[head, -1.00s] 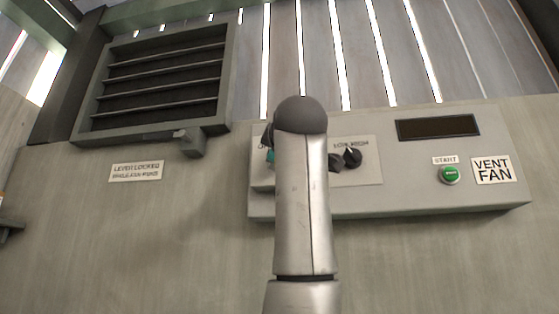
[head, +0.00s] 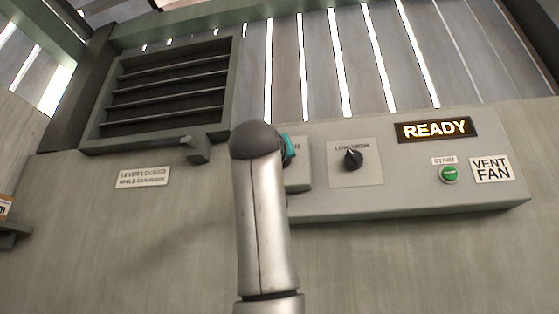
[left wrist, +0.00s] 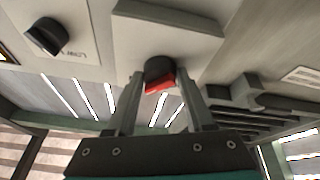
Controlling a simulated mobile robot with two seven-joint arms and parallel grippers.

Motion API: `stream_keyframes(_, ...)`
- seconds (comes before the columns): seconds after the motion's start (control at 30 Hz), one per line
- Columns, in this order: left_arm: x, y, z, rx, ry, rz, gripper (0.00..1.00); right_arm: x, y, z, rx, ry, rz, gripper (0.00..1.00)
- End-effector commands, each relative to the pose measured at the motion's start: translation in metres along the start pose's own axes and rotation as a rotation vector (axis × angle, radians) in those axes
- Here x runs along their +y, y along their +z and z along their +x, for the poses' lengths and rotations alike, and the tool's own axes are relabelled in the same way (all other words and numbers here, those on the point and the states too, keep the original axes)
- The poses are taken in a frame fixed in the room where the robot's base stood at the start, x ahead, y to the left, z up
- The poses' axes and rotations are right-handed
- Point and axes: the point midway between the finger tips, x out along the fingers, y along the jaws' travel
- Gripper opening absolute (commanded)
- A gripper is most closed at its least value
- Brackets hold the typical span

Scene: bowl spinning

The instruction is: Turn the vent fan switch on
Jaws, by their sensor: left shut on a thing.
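The vent fan panel (head: 420,200) is on the wall, with its display (head: 435,129) lit and reading "READY". A black switch with a red part (left wrist: 160,72) sits on its raised plate (left wrist: 195,15) in the left wrist view. My left gripper (left wrist: 158,80) has a finger on each side of this switch and is shut on it. In the head view my arm hides the switch and the fingers, and only a teal part of my gripper (head: 289,148) shows. My right gripper is not in view.
A black LOW/HIGH knob (head: 353,159) and a green START button (head: 449,174) are on the panel, beside a "VENT FAN" label (head: 492,169). A louvred vent (head: 165,90) with a lever (head: 198,147) is at upper left. The wall below the panel is bare.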

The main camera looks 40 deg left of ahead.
Motion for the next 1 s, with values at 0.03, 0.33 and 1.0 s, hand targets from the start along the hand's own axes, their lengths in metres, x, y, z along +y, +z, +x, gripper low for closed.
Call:
stream_keyframes(0.03, -0.0009, 0.0012, 0.0000, -0.005, 0.007, 0.019, 0.00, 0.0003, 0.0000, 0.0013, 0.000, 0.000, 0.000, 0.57)
stream_keyframes(0.33, -0.0009, 0.0010, 0.0003, -0.012, 0.036, 0.090, 0.00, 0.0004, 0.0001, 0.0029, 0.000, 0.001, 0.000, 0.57)
stream_keyframes(1.0, -0.0009, 0.0006, 0.0003, -0.011, 0.038, 0.097, 0.78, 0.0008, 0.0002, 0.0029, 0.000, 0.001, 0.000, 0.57)
